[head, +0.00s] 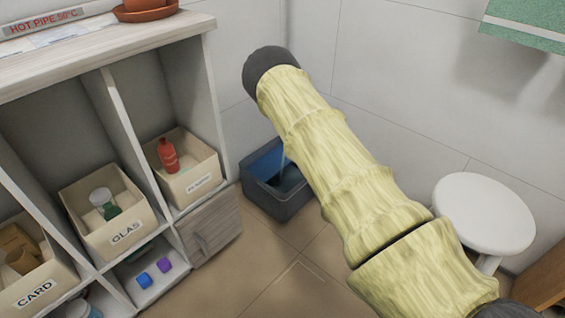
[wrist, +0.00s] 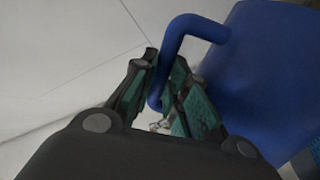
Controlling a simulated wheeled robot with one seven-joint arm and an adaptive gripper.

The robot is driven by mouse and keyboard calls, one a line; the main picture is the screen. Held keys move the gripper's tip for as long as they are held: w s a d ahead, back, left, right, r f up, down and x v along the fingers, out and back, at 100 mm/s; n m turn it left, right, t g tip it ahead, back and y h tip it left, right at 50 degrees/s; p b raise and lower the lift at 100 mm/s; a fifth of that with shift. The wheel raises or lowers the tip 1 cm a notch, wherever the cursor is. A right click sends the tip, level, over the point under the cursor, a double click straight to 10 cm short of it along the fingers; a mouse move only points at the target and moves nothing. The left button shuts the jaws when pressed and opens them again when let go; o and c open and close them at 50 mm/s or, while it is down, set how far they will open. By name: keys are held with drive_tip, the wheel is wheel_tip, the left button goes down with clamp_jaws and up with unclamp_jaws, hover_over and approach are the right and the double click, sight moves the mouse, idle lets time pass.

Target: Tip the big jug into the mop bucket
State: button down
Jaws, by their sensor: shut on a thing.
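The big blue jug (wrist: 265,70) fills the right side of the wrist view. Its handle (wrist: 185,28) runs between the fingers of my gripper (wrist: 163,85), which is shut on it. The jug's mouth is not visible there. In the head view the dark grey mop bucket (head: 268,203) stands on the floor in the corner, partly behind my sleeved arm. Blue shows inside the bucket's opening, with a thin pale streak beside it; I cannot tell whether this is the jug, liquid or the bucket's lining. My gripper is hidden in the head view.
A shelf unit (head: 215,105) with labelled bins, including a glass bin (head: 122,238) and a card bin (head: 45,290), stands at left. A wooden door (head: 212,228) is at its base, near the bucket. A white stool (head: 485,212) stands at right. Tiled floor is clear in front.

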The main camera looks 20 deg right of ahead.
drive_tip(key=shift+w+a+r+n+b, duration=0.35)
drive_tip(key=shift+a+r+n+b, duration=0.05)
drive_tip(key=shift+a+n, duration=0.3)
drive_tip(key=shift+w+a+r+n+b, duration=0.3)
drive_tip(key=shift+a+r+n+b, duration=0.1)
drive_tip(key=shift+a+n, duration=0.25)
idle(3.3)
drive_tip(key=shift+w+a+f+n, duration=0.15)
drive_tip(key=shift+f+n, duration=0.05)
drive_tip(key=shift+n, duration=0.05)
drive_tip(key=shift+w+a+f+b, duration=0.1)
drive_tip(key=shift+a+b, duration=0.15)
drive_tip(key=shift+b, duration=0.2)
idle(0.6)
drive_tip(key=shift+w+a+f+n, duration=0.1)
drive_tip(key=shift+a+f+n, duration=0.1)
drive_tip(key=shift+n, duration=0.1)
drive_tip(key=shift+r, duration=0.1)
drive_tip(key=shift+w+a+b, duration=0.1)
drive_tip(key=shift+a+b, duration=0.1)
drive_tip(key=shift+b, duration=0.3)
drive_tip(key=shift+w+a+f+n, duration=0.1)
drive_tip(key=shift+a+f+n, duration=0.15)
drive_tip(key=shift+n, duration=0.15)
